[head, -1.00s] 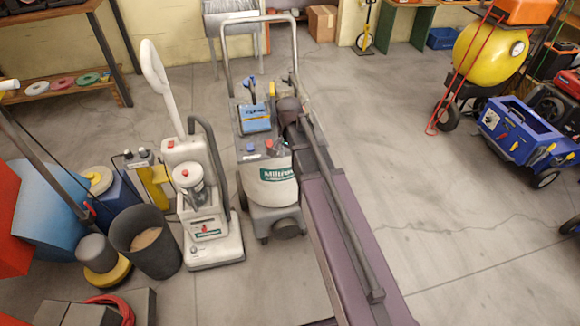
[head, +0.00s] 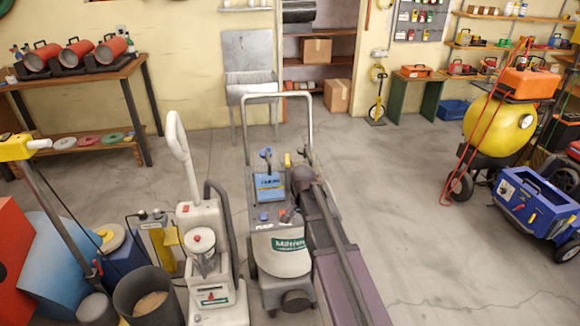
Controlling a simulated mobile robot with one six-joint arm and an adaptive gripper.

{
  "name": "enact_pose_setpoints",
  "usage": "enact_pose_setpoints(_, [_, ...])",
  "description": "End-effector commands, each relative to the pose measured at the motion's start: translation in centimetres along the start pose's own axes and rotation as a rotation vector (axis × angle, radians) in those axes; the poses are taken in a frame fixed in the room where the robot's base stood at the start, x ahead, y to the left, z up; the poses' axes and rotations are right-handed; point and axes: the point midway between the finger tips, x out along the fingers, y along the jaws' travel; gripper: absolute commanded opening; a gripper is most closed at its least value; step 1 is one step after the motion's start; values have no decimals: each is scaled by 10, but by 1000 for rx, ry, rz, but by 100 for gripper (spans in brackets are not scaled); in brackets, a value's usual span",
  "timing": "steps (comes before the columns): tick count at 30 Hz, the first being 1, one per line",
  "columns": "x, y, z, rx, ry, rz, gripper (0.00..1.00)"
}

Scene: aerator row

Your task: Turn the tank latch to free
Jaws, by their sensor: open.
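A grey floor machine stands upright at the centre of the head view, with a cream tank (head: 281,256) that bears a green label. A blue panel (head: 269,186), a blue lever (head: 266,156) and a yellow lever (head: 287,160) are on its upper part. A small blue knob (head: 264,216) and a small red part (head: 284,217) sit above the tank. I cannot tell which part is the tank latch or how it is turned. My purple arm covers the machine's right side. I cannot make out my gripper's fingers.
A cream upright cleaner (head: 208,255) stands close on the left, with a dark bucket (head: 150,300) beside it. A blue cart (head: 535,205) and a yellow round tank (head: 500,130) stand at the right. The floor between is open.

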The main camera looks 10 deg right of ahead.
Motion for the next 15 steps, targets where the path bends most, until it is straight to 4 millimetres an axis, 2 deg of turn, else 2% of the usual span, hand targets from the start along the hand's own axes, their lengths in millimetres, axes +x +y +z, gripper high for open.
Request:
enact_pose_setpoints(1, [-15,-9,-10,-16,0,0,60])
enact_pose_setpoints(15, [-99,-69,-82,-209,0,0,60])
